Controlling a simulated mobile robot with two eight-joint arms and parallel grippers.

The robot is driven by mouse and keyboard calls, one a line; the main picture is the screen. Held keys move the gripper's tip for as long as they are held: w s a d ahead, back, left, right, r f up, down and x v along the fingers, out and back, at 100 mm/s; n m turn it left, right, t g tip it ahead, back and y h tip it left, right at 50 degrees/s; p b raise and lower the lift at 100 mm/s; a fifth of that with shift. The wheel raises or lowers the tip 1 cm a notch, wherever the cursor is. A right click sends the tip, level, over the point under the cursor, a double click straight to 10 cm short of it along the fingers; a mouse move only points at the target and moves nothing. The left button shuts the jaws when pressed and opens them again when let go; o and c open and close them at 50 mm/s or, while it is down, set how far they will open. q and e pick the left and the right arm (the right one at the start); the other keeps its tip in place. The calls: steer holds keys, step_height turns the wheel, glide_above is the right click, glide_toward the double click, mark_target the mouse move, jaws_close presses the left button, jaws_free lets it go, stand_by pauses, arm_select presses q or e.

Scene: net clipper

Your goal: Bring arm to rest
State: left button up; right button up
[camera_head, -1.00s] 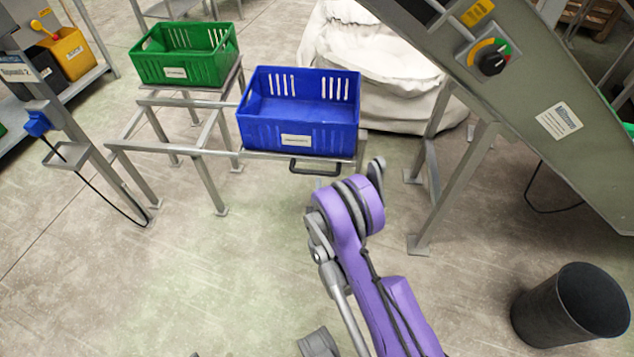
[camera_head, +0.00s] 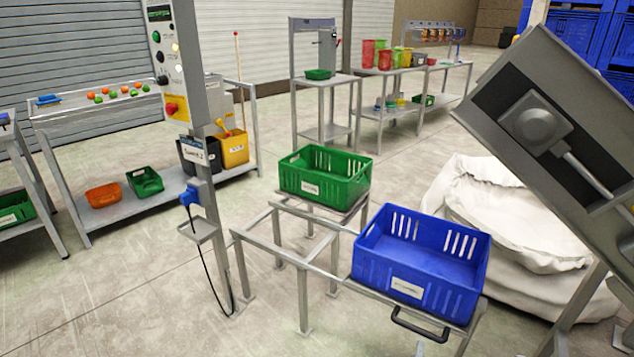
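Neither of my arms nor grippers shows in the head view now. A blue crate (camera_head: 375,272) stands upright on the near end of a metal stand, above a black handle (camera_head: 420,326). It looks empty from here. A green crate (camera_head: 325,190) stands on the far part of the same stand, to the left and behind the blue one.
The metal stand (camera_head: 290,255) has open legs. A control post (camera_head: 190,90) with buttons is left of it. A grey machine chute (camera_head: 560,110) slopes in at right, over a white sack (camera_head: 510,220). Shelves and tables stand behind. Floor at lower left is clear.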

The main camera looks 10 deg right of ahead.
steer(key=s+a+r+m+g+y, duration=0.1)
steer(key=s+a+r+m+g, duration=0.1)
steer(key=s+r+m+g, duration=0.6)
steer(key=s+a+r+m+g+y, duration=0.1)
steer(key=s+a+r+m+y, duration=0.15)
steer(key=s+a, duration=0.6)
steer(key=s+a+r+m+y, duration=0.1)
steer(key=s+a+y, duration=0.35)
steer(key=s, duration=0.65)
arm_select(q)
step_height(320, 180, up, 28)
steer(key=t+p, duration=0.1)
steer(key=p, duration=2.4)
steer(key=shift+w, duration=0.45)
arm_select(e)
step_height(320, 180, up, 28)
steer(key=shift+w+a+r+t, duration=0.2)
steer(key=shift+w+r+t, duration=0.05)
steer(key=shift+w+t, duration=0.15)
